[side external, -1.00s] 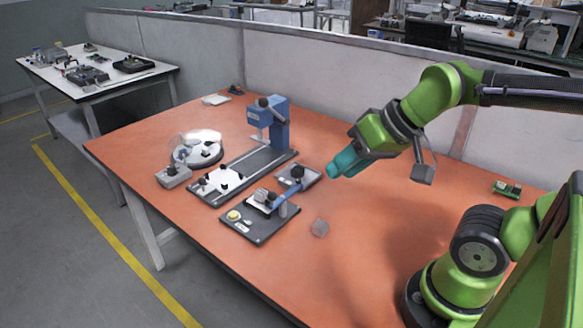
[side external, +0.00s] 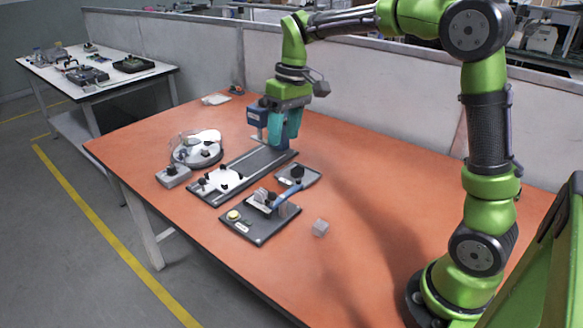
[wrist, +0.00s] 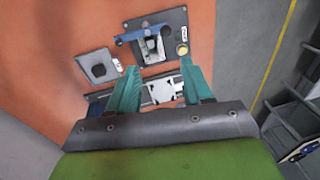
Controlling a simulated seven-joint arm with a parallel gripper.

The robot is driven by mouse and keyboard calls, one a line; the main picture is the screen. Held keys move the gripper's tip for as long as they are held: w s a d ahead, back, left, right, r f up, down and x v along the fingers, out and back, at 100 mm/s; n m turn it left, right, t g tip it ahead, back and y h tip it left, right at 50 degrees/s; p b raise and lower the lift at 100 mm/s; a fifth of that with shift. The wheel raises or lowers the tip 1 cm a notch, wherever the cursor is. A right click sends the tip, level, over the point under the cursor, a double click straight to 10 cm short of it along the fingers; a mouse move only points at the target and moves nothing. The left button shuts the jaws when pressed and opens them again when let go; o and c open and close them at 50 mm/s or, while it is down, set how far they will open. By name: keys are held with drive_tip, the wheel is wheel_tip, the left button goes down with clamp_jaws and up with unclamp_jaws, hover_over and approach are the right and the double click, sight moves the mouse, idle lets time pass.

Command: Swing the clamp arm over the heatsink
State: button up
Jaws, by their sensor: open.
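The clamp fixture has a dark base plate (side external: 246,229) with a yellow button, near the table's front edge. Its blue clamp arm (side external: 288,193) points back and right, off to the side of the grey finned heatsink (side external: 262,196). In the wrist view the blue arm (wrist: 131,37) extends left from the fixture, beside the heatsink (wrist: 152,48). My gripper (side external: 280,146) has teal fingers pointing down, behind the fixture and above the grey rail. In the wrist view the fingers (wrist: 158,68) are apart with nothing held between them.
A white-plated carrier (side external: 222,180) and a round dish (side external: 197,151) are left. The table's right side is clear.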

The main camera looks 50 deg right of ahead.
wheel_tip(320, 180, up, 2)
drive_tip(key=w+n+g, duration=0.1)
drive_tip(key=w+n, duration=0.1)
approach(272, 192)
drive_tip(key=shift+n+y, duration=0.3)
drive_tip(key=f, duration=0.6)
drive_tip(key=a+f, duration=0.1)
drive_tip(key=f, duration=0.2)
drive_tip(key=shift+s, duration=0.1)
clamp_jaws()
